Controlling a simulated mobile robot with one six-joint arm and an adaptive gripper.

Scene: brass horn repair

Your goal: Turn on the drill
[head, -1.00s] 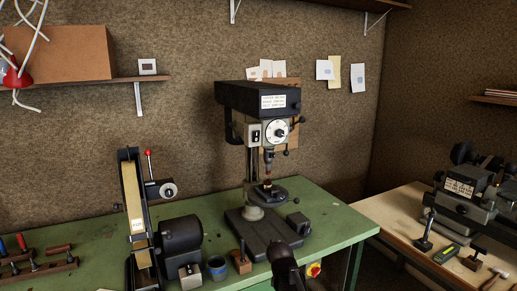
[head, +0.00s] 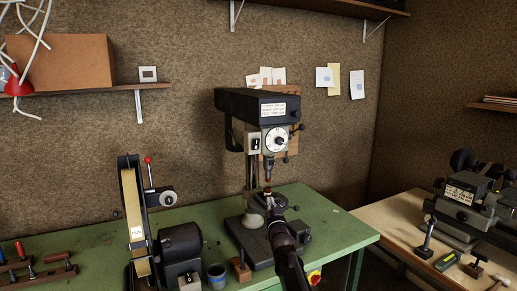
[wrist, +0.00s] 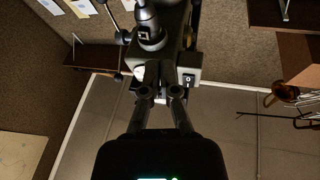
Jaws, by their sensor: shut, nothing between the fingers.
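The drill (head: 258,104) is a black bench drill press standing on the green bench. A small light switch plate with a dark rocker (head: 255,144) is on its front left, beside a round white dial (head: 276,140). My gripper (head: 268,193) is shut and empty, pointing up below the drill head, in front of the column and apart from the switch. In the wrist view my gripper (wrist: 159,70) shows from behind against the drill's underside, with the rocker switch (wrist: 189,79) just to its right and the chuck (wrist: 150,35) above it.
A belt sander (head: 137,220) stands left of the drill on the green bench (head: 95,240). A red and yellow switch (head: 314,277) sits at the bench's front. A wooden bench (head: 385,218) at right carries another machine. The air left of the drill head is clear.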

